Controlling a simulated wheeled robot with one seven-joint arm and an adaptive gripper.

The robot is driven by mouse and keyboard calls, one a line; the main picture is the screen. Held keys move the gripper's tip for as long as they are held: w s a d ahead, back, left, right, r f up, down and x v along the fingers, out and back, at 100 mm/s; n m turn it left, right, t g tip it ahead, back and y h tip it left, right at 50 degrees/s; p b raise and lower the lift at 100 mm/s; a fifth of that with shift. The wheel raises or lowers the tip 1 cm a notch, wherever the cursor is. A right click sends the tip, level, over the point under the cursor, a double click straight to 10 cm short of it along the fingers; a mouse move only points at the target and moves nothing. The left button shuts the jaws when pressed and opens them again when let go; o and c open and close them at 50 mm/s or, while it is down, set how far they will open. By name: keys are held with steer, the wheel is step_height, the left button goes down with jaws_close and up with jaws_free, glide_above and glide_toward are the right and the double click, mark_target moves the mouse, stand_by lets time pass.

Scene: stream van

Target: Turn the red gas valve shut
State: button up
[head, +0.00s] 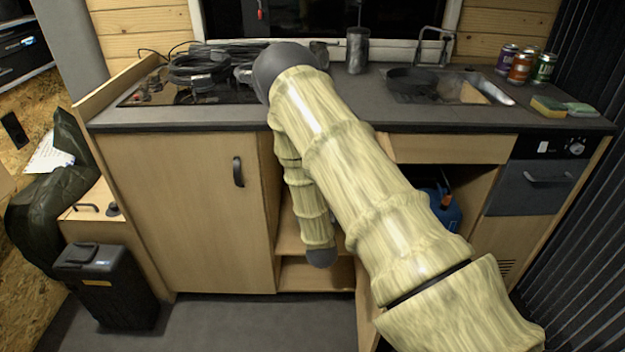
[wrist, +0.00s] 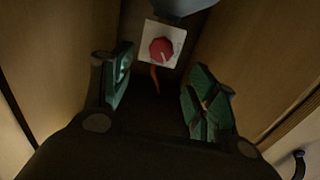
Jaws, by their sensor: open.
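The red gas valve (wrist: 161,50) is a round red knob on a pale square plate (wrist: 176,36), high in the middle of the wrist view. An orange-red strip (wrist: 155,78) shows just below the knob. My gripper (wrist: 158,95) is open and empty, with one green-padded finger on each side of the picture. The knob lies beyond the fingertips, roughly between them, and nothing touches it. In the head view my arm hides the valve, and my gripper does not show there.
Wooden panels (wrist: 60,45) stand close on both sides of my gripper. In the head view, the open cupboard below the worktop (head: 460,112) holds a blue gas bottle (head: 443,208). A closed cupboard door (head: 190,215) is left of my arm. A black bin (head: 105,285) stands at the lower left.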

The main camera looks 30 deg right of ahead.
steer(key=x, duration=0.9)
steer(key=shift+w, duration=0.15)
steer(key=c, duration=1)
steer(key=shift+c, duration=0.2)
steer(key=shift+m, duration=0.4)
steer(key=shift+d+f+m+b, duration=0.1)
steer(key=shift+m+b, duration=0.5)
steer(key=shift+m, duration=2.7)
steer(key=shift+o, duration=0.2)
steer(key=shift+s, duration=0.2)
